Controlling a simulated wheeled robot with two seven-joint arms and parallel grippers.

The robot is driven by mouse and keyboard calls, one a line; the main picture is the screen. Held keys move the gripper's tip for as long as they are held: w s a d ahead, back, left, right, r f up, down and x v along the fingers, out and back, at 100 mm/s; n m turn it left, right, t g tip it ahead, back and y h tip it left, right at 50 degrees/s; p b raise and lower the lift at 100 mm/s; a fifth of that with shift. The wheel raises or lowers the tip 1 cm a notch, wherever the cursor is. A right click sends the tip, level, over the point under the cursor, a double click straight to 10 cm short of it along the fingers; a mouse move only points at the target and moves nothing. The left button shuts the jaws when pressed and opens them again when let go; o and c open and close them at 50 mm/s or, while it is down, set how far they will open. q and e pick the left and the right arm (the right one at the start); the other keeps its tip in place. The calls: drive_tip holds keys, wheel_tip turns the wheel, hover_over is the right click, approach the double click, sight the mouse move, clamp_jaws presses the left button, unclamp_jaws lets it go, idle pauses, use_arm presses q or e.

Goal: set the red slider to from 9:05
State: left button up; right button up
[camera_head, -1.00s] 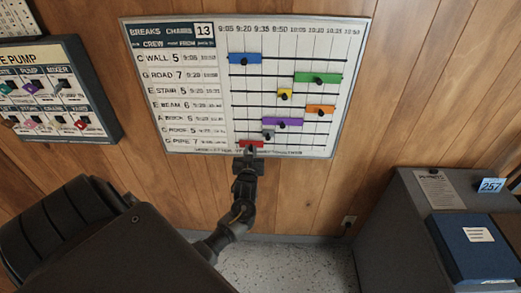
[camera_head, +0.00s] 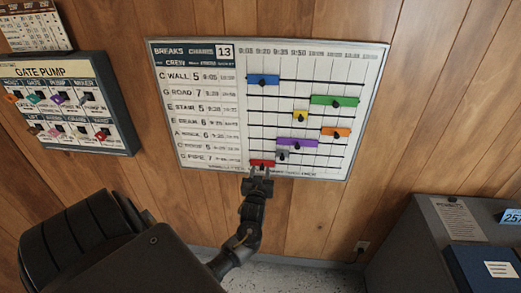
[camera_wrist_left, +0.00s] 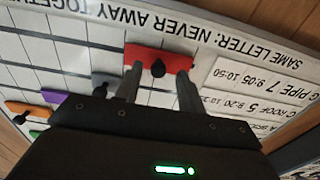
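The red slider (camera_head: 262,163) sits on the lowest row of the white break board, the G Pipe row, near the left end of the time grid. My left gripper (camera_head: 258,173) is just below and in front of it. In the left wrist view the red slider (camera_wrist_left: 175,60) is a red block with a dark knob (camera_wrist_left: 157,69). The two fingers of the left gripper (camera_wrist_left: 158,82) stand apart on either side of the knob, with gaps between, their tips close to the block. My right gripper is not in view.
The blue slider (camera_head: 263,80), green slider (camera_head: 325,101), yellow slider (camera_head: 300,117), orange slider (camera_head: 327,132), purple slider (camera_head: 290,145) and grey slider (camera_head: 283,155) are on higher rows. A gate pump panel (camera_head: 65,70) hangs left. A grey cabinet (camera_head: 425,240) stands right.

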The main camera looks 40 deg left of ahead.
use_arm(q)
drive_tip(key=b+v, duration=0.1)
drive_tip(key=v, duration=0.8)
drive_tip(key=shift+s+d+b, duration=0.2)
drive_tip(key=shift+s+b, duration=0.1)
drive_tip(key=shift+b, duration=0.05)
drive_tip(key=d+f+m+g+h, duration=0.1)
drive_tip(key=d+f+m+h, duration=0.15)
drive_tip(key=f, duration=0.65)
drive_tip(key=d+f+m+g+h, duration=0.1)
drive_tip(key=d+f+m+h, duration=0.2)
drive_tip(key=f, duration=0.5)
drive_tip(key=s+d+f+m+g+h, duration=0.1)
drive_tip(key=s+d+f+g+h, duration=0.15)
drive_tip(key=s+f, duration=0.45)
drive_tip(key=s+d+f+m+g+h, duration=0.15)
drive_tip(key=d+f, duration=0.25)
drive_tip(key=f, duration=0.6)
drive_tip(key=s+d+f+g, duration=0.1)
drive_tip(key=s+f, duration=0.4)
drive_tip(key=s, duration=0.5)
drive_tip(key=s+d+f+m+g+h, duration=0.1)
drive_tip(key=s+f+g, duration=0.3)
drive_tip(key=s, duration=0.7)
drive_tip(key=s+d+f+g, duration=0.2)
drive_tip(key=s+f, duration=0.4)
drive_tip(key=s, duration=0.5)
drive_tip(key=shift+s+f+m, duration=0.2)
drive_tip(key=shift+f+m, duration=0.05)
drive_tip(key=shift+m, duration=0.15)
